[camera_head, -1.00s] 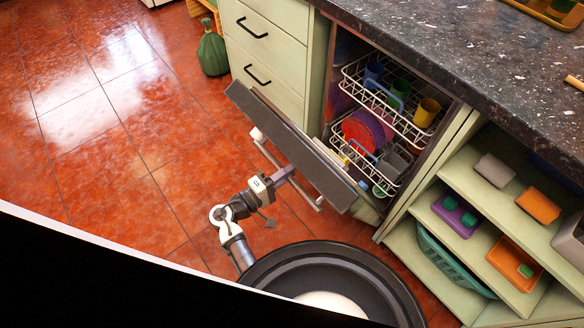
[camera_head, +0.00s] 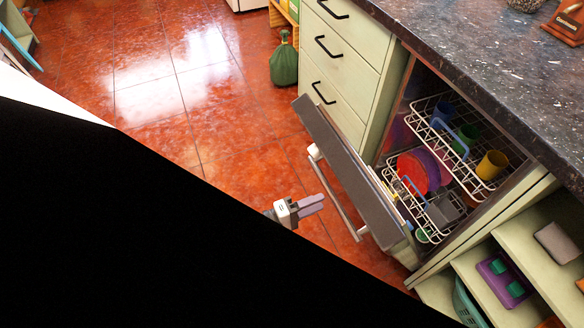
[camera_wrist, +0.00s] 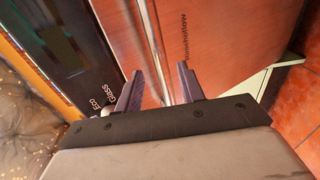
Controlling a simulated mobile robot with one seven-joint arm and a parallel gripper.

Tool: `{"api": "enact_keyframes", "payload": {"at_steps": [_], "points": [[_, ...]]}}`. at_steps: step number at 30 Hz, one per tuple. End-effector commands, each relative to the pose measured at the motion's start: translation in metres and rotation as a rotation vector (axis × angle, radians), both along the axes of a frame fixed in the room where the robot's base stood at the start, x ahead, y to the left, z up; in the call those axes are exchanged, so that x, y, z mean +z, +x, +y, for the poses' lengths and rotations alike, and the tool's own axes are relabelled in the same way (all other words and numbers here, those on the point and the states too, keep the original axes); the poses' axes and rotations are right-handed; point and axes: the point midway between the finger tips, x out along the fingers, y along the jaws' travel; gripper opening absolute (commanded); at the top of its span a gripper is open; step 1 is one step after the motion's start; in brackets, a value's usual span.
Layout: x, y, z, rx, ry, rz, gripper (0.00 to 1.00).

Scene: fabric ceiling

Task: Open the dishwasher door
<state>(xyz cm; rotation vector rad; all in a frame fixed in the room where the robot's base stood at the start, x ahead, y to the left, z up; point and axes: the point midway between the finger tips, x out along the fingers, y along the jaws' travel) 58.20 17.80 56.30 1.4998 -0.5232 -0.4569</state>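The dishwasher door (camera_head: 345,170) is partly open, tilted outward from the cabinet. Its long silver handle bar (camera_head: 336,192) runs along the outer face. It also shows in the wrist view as a pale bar (camera_wrist: 153,45) beyond the fingers, beside the dark control panel (camera_wrist: 75,45). My gripper (camera_head: 322,203) is outside the door, pointing toward the handle with a small gap between fingertips and bar. In the wrist view the two dark fingers (camera_wrist: 158,78) are spread with nothing held between them. Most of my arm is hidden by the black shape.
Inside the dishwasher, wire racks (camera_head: 440,130) hold cups and plates. Drawers (camera_head: 340,60) stand to the left and open shelves (camera_head: 510,270) to the right. A green bottle-shaped object (camera_head: 284,62) stands on the floor. Red tiled floor (camera_head: 200,90) left of the door is clear.

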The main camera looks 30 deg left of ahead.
Motion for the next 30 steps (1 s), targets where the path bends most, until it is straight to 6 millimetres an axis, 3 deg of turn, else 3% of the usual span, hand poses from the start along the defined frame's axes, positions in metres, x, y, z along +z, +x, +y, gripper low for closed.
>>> {"api": "enact_keyframes", "payload": {"at_steps": [3,9,15,23,27,30], "points": [[-0.003,-0.023,0.018,0.004,0.001,0.0,0.39],[-0.004,-0.051,0.038,0.002,0.001,0.0,0.39],[-0.004,-0.063,0.046,0.001,0.0,0.001,0.39],[-0.004,-0.063,0.046,0.0,0.001,0.001,0.39],[0.001,-0.055,0.054,0.028,0.033,0.01,0.2],[0.015,-0.031,0.079,0.13,0.135,0.037,0.07]]}}
